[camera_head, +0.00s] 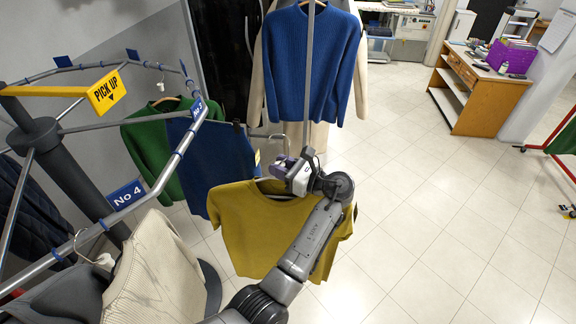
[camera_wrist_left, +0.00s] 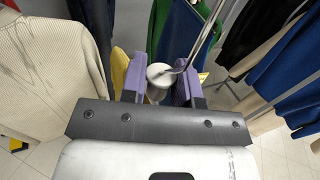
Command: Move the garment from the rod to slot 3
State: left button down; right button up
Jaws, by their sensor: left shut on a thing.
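A mustard-yellow short-sleeved garment (camera_head: 240,220) hangs in the middle of the head view, below my left gripper (camera_head: 291,178). The gripper's purple fingers are shut on the white neck of its hanger (camera_wrist_left: 160,76), which the left wrist view shows between them. A metal hook runs up from that neck. A strip of the yellow garment (camera_wrist_left: 119,68) shows beside the fingers. The round rail (camera_head: 172,164) of the pick-up carousel is to the left, with a blue "No 4" label (camera_head: 125,194) and a smaller blue label (camera_head: 197,107) whose number I cannot read surely.
A cream knit (camera_head: 155,270) hangs near the "No 4" label. Green (camera_head: 150,140) and dark blue (camera_head: 215,165) garments hang behind the yellow one. A blue sweater (camera_head: 312,65) hangs at the top beside a grey upright bar. The tiled floor at right is clear before a wooden counter (camera_head: 478,92).

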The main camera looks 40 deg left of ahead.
pick_arm(q)
jog(key=shift+s+a, duration=0.35)
jog(key=shift+a, duration=0.3)
jog(key=shift+s+a, duration=0.35)
jog(key=shift+a, duration=0.3)
jog(key=shift+s+a, duration=0.4)
jog(key=shift+a, duration=0.35)
jog(key=shift+s+a, duration=0.35)
jog(key=shift+a, duration=0.35)
jog(key=shift+s+a, duration=0.4)
jog(key=shift+a, duration=0.35)
jog(key=shift+s+a+b, duration=0.15)
jog(key=shift+s+a, duration=0.25)
jog(key=shift+a, duration=0.35)
jog(key=shift+s+a+b, duration=0.2)
jog(key=shift+s+a, duration=0.2)
jog(key=shift+a, duration=0.3)
jog(key=shift+s+a+b, duration=0.15)
jog(key=shift+s+a, duration=0.25)
jog(key=shift+a, duration=0.35)
jog(key=a, duration=0.1)
jog(key=s+a, duration=0.1)
jog(key=s+a+b, duration=0.1)
jog(key=shift+a, duration=0.3)
jog(key=shift+a, duration=0.1)
jog(key=shift+s+a+t+p, duration=0.3)
jog(key=shift+s+a+p, duration=0.25)
jog(key=shift+p, duration=0.45)
